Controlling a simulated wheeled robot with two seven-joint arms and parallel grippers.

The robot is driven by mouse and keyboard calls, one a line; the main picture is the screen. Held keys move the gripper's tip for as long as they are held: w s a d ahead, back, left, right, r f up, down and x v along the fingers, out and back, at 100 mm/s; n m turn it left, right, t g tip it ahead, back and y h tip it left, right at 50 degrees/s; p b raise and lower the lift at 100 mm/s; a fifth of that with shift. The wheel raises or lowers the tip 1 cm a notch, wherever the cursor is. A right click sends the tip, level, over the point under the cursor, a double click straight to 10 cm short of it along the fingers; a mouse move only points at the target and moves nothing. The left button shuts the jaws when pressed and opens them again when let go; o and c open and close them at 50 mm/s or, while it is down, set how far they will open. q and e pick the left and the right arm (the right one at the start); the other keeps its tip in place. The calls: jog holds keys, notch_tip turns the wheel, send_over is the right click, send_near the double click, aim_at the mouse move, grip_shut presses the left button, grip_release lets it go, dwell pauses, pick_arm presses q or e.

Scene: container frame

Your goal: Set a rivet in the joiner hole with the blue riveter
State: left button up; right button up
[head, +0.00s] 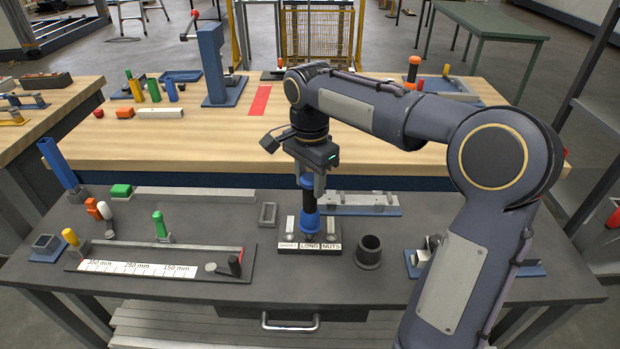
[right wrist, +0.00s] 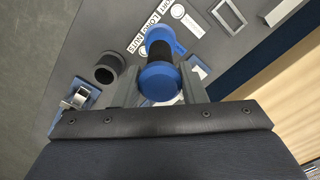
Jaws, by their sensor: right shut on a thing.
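The blue riveter (head: 309,222), with a black middle band, is upright in my right gripper (head: 313,180). In the right wrist view the riveter (right wrist: 162,82) sits between the two fingers of the gripper (right wrist: 163,88), which are shut on it. Its lower end is over the dark tray labelled SHORT, LONG, NUTS (head: 310,246); I cannot tell whether it touches the tray. A grey metal strip on a blue base (head: 350,207) lies just behind; it may be the joiner, but I cannot make out its hole. My left gripper is not in view.
A dark round cup (head: 368,252) stands right of the tray, and a small grey open box (head: 268,214) behind left. A ruler fixture (head: 150,258) with a green-handled part (head: 160,225) lies left. A blue-based fixture (head: 420,262) is at right. The wooden bench (head: 200,150) stands behind.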

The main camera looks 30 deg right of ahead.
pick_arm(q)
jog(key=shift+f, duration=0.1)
pick_arm(e)
jog(key=shift+f, duration=0.25)
jog(key=shift+r, duration=0.2)
notch_tip(320, 180, up, 7)
jog(key=p, duration=0.7)
jog(key=shift+r, duration=0.2)
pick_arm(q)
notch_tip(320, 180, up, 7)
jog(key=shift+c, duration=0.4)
